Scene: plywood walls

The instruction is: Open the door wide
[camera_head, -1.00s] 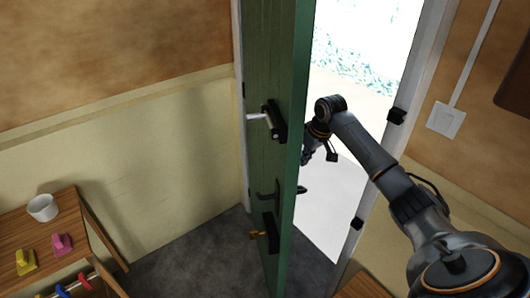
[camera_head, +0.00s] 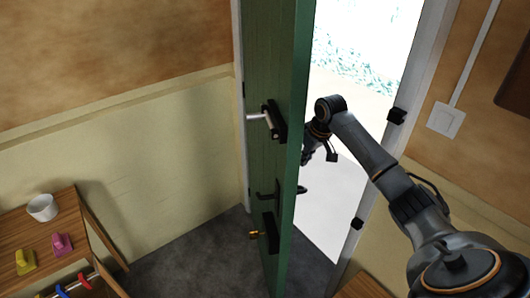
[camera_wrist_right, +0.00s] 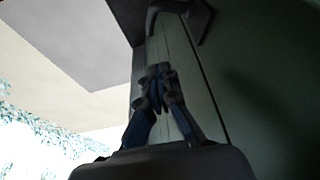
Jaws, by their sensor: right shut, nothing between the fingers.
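The green door (camera_head: 268,75) stands ajar, seen nearly edge-on in the head view, with a bright opening to its right. On its inner face are a dark lever handle (camera_head: 268,192) and a lock with a brass knob (camera_head: 256,234). My right arm reaches through the opening, and its gripper is partly hidden behind the door's edge. In the right wrist view my right gripper (camera_wrist_right: 158,78) is shut and empty, close to the door's other face (camera_wrist_right: 245,85). A dark handle (camera_wrist_right: 190,14) is ahead of the fingers; contact with the door is unclear. My left gripper is out of view.
The white frame (camera_head: 412,85) has dark latch plates on the right. A wooden shelf (camera_head: 45,230) with a white cup (camera_head: 43,207) stands at left. Grey floor (camera_head: 195,262) between shelf and door is clear.

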